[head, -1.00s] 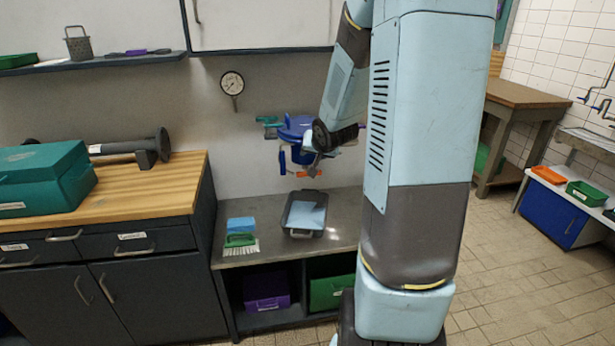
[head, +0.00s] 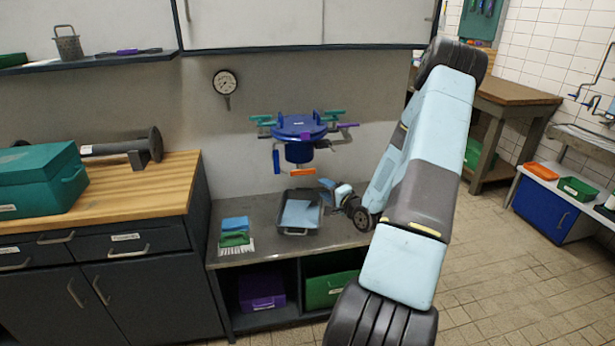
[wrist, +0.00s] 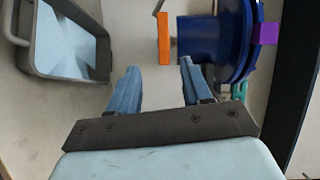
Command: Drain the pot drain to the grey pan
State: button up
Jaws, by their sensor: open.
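The blue pot (head: 299,132) hangs at the wall above the bench, with teal and purple handles around its rim. An orange lever (head: 302,171) lies crosswise under it, and the lever also shows in the wrist view (wrist: 164,38). The grey pan (head: 296,232) rests on the bench below the pot. A pale blue surface (head: 300,213) fills its inside; I cannot tell whether it is liquid. My gripper (head: 327,190) is low, right of the pan and below the pot. In the wrist view its two blue fingers are apart, with nothing between them (wrist: 158,80).
A blue block (head: 234,223) and a green brush (head: 235,238) lie left of the pan on the grey bench (head: 262,262). A wooden counter (head: 130,192) with a teal toolbox (head: 40,180) stands further left. A gauge (head: 224,82) is on the wall.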

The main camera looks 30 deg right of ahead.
aim_at(304, 173)
jog(key=shift+m+t, duration=0.6)
jog(key=shift+m, duration=0.1)
jog(key=w, duration=0.8)
jog(key=w+a, duration=0.1)
jog(key=w, duration=0.4)
jog(key=shift+f, duration=0.35)
